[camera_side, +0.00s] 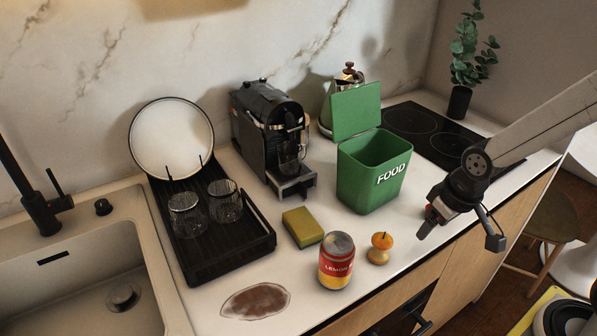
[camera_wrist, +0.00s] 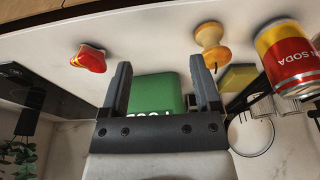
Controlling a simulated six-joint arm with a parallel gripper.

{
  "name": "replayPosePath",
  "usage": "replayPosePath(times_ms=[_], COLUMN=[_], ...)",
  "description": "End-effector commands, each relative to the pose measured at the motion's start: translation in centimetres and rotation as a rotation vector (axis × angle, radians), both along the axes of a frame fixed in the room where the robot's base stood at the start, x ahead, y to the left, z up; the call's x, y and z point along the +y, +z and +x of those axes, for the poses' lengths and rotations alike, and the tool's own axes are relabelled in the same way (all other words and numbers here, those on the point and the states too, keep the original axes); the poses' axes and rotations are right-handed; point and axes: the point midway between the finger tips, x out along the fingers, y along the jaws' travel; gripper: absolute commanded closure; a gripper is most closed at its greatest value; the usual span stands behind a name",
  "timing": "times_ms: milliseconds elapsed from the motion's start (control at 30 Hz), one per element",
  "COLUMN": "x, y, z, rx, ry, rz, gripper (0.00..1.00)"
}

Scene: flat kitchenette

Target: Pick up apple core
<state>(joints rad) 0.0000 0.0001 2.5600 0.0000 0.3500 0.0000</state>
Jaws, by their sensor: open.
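The apple core (camera_side: 380,248) stands upright on the counter, orange-yellow with a narrow waist and a dark stem. It is right of the soda can and in front of the green food bin. In the wrist view the apple core (camera_wrist: 211,44) appears beyond the right fingertip, outside the jaws. My gripper (camera_side: 428,222) is to the right of the core and above the counter, apart from it. In the wrist view my gripper (camera_wrist: 159,68) has its two fingers spread, with nothing between them.
The soda can (camera_side: 336,262), sponge (camera_side: 303,227) and green bin (camera_side: 370,175) stand near the core. A brown stain (camera_side: 255,301) lies front left. A small red-yellow item (camera_wrist: 88,58) shows in the wrist view. The counter's front edge is close to the core.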

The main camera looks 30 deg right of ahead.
Motion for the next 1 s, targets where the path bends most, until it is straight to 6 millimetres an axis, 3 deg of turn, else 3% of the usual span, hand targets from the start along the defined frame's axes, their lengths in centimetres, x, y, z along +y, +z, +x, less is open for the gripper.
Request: replayPosePath(times_ms=[167, 367, 700, 1000], x=[-0.1, -0.6, 0.0, 1.1], y=[-0.2, -1.4, -4.2, -5.0], z=[-0.1, -0.6, -1.5, 0.7], rx=[0.016, 0.125, 0.510, 0.818], ry=[-0.023, -0.169, -0.688, -1.091], rz=[0.010, 0.072, 0.368, 0.724], gripper=[0.20, 0.20, 0.20, 0.20])
